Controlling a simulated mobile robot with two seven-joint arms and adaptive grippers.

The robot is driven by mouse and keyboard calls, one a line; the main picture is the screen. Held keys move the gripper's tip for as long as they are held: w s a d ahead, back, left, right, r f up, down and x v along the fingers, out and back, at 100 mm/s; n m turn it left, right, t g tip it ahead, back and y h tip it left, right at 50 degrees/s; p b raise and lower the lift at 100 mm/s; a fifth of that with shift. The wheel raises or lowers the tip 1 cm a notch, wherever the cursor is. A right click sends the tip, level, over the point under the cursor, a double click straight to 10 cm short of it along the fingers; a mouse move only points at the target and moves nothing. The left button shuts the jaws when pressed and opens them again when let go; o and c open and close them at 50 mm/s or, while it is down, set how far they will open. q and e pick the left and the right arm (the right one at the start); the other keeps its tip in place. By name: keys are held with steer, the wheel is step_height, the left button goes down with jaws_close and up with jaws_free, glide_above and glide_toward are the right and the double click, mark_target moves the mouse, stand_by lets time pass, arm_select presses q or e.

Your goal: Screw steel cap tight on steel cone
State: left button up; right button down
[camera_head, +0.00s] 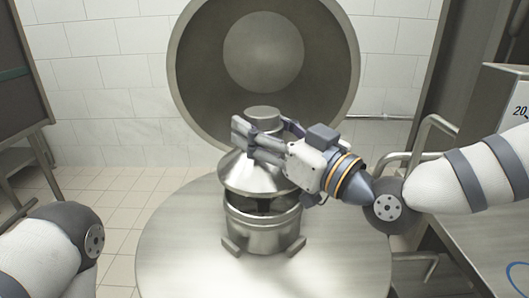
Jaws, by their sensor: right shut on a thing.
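The steel cone (240,176) sits above a steel cylindrical body (262,232) in the middle of the round steel table. The steel cap (263,113) is at the top of the cone, and its round top shows above the fingers. My right gripper (264,126) comes in from the right and is shut on the steel cap. Its fingers and hand hide the lower part of the cap and the joint with the cone, so I cannot tell how tightly they meet. My left gripper is out of view; only part of my left arm shows at the lower left.
The round steel table (180,255) has free room around the body. A large open round lid (190,75) stands behind it. A steel machine (505,90) with bent rails (432,128) stands at the right. A dark panel on a frame (15,70) stands at the left.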

mark_target(264, 147)
steer(key=shift+w+f, duration=0.25)
steer(key=shift+w, duration=0.15)
steer(key=shift+w+f, duration=0.1)
steer(key=shift+w+d+f+b, duration=0.1)
steer(key=shift+w+f+b, duration=0.1)
steer(key=shift+f, duration=0.75)
steer(key=shift+w+f+b, duration=0.1)
steer(key=shift+f+b, duration=0.1)
steer(key=shift+f, duration=0.7)
steer(key=shift+f, duration=0.45)
steer(key=c, duration=0.6)
jaws_free()
steer(key=shift+f, duration=0.1)
steer(key=shift+o, duration=0.2)
